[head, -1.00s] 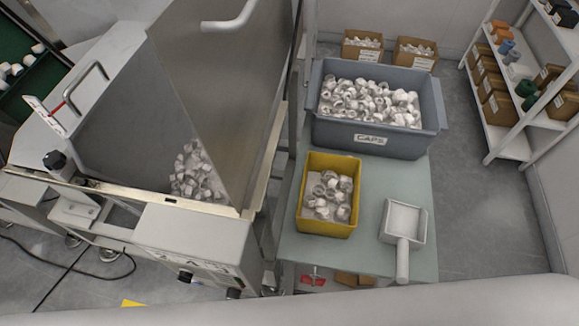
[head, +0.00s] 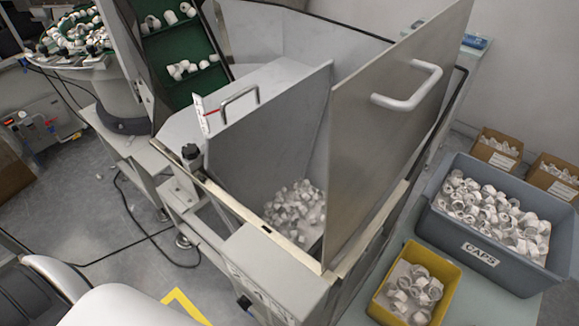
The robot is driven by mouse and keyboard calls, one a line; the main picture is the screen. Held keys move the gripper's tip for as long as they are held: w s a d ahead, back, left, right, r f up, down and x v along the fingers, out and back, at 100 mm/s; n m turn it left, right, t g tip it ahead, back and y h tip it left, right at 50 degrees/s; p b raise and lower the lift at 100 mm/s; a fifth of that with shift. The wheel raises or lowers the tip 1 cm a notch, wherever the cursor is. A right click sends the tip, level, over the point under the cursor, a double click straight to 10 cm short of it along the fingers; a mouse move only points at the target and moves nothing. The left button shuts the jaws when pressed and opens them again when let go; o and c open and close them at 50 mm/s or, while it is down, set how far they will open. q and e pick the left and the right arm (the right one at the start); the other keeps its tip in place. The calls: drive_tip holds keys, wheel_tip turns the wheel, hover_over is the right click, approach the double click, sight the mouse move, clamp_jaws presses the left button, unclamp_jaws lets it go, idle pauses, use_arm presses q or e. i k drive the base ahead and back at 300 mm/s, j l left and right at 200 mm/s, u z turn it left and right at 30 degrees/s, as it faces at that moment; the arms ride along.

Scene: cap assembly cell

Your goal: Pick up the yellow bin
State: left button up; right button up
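The yellow bin (head: 374,309) is at the lower right of the head view, its lower part cut off by the bottom edge. It holds several white caps and stands on the pale green table (head: 372,272), in front of the large grey bin marked CAPS. Neither of my grippers shows; only a white part of my own body is at the lower left.
The large grey bin (head: 483,257) full of white caps is at the right. Left of the table stands a metal hopper (head: 260,150) with an upright panel (head: 385,140) and caps inside. Cardboard boxes (head: 495,150) sit behind. Floor at left has a cable.

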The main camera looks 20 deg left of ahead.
sight(419, 288)
drive_tip(key=k+l, duration=0.1)
drive_tip(key=l, duration=0.65)
drive_tip(key=k+l, duration=0.15)
drive_tip(key=l, duration=0.25)
drive_tip(key=k+l+u, duration=0.1)
drive_tip(key=l, duration=0.3)
